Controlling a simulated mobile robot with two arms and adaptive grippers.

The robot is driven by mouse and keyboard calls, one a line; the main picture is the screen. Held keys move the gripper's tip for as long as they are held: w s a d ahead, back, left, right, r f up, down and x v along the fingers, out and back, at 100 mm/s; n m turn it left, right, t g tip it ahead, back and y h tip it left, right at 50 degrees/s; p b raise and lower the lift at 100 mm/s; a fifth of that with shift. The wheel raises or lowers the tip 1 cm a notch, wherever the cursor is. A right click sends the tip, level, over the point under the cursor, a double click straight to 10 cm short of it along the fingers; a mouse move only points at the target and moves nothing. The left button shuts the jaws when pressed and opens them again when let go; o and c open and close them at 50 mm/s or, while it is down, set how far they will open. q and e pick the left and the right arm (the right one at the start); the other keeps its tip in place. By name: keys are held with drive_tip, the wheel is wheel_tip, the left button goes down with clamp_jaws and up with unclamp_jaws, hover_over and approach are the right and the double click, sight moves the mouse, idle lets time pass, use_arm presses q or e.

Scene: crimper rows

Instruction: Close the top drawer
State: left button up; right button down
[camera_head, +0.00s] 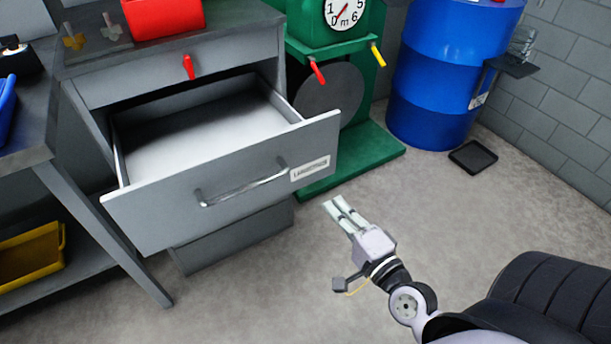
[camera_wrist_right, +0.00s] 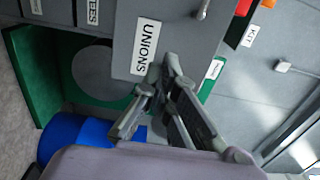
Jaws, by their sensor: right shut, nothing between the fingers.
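A grey drawer (camera_head: 225,188) stands pulled out of the grey cabinet (camera_head: 172,75) in the head view, its pale inside showing empty. Its front has a bar handle (camera_head: 243,184) and a small white label (camera_head: 310,168), too small to read surely. My right gripper (camera_head: 333,208) is shut and empty. In the head view it shows to the right of and below the drawer front, with floor visible between them. In the right wrist view the fingers (camera_wrist_right: 165,72) show in front of a grey panel (camera_wrist_right: 170,25) with a label "UNIONS". My left gripper is not in view.
A green machine (camera_head: 345,165) with a dial stands right of the cabinet, a blue barrel (camera_head: 430,75) beyond it. A black tray (camera_head: 473,157) lies on the floor. A workbench (camera_head: 30,150) stands left. Floor in front of the drawer is clear.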

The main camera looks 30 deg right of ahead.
sight(301, 166)
drive_tip(key=w+p, duration=0.1)
drive_tip(key=w, duration=1)
drive_tip(key=shift+a, duration=0.2)
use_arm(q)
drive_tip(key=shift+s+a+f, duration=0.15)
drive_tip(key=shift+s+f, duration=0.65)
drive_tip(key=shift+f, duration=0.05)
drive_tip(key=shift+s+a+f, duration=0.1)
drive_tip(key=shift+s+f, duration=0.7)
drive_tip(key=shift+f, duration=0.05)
use_arm(e)
drive_tip(key=shift+w, duration=0.6)
